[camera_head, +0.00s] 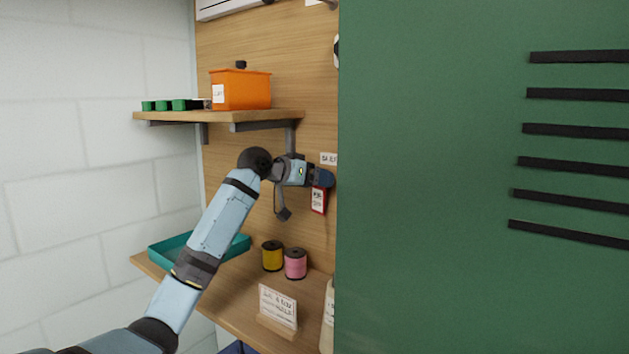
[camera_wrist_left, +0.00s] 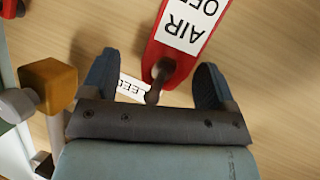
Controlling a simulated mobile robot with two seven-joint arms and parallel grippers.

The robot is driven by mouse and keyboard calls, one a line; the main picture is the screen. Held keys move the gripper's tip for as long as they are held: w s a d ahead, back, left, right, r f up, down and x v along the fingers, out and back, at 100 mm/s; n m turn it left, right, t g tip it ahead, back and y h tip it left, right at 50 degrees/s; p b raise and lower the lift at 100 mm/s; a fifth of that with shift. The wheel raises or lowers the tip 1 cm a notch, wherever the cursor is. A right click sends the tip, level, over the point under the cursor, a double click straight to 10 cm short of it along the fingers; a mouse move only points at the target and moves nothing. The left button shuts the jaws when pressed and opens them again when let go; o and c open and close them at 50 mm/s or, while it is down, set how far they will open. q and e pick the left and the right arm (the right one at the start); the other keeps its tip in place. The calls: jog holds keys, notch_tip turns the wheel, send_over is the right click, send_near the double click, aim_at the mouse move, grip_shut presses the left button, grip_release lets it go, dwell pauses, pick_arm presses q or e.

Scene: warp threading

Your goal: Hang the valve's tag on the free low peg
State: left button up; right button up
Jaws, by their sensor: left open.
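The red tag (camera_head: 318,200) with a white label hangs against the wooden back panel, just below my left gripper (camera_head: 323,178). In the left wrist view the tag (camera_wrist_left: 187,28) reads "AIR OF…" upside down, the rest cut off. A dark peg (camera_wrist_left: 154,92) meets the narrow end of the tag and seems to pass through it. My left gripper (camera_wrist_left: 155,70) is open, one finger on each side of the peg and the tag's narrow end, with visible gaps. I cannot make out the valve or another low peg. My right gripper is out of view.
A large green panel (camera_head: 430,180) with black slots blocks the right side. An upper shelf (camera_head: 285,115) bears an orange bin (camera_head: 245,90). Below are yellow (camera_head: 272,256) and pink (camera_head: 295,263) spools, a teal tray (camera_head: 168,252) and a sign (camera_head: 278,305). A small label (camera_head: 328,158) is above the gripper.

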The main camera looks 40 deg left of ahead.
pick_arm(q)
jog(key=shift+s+a, duration=0.1)
dwell(0.3)
jog(key=b+v, duration=0.3)
jog(key=v, duration=1)
jog(key=shift+s+r, duration=0.15)
jog(key=shift+s, duration=0.1)
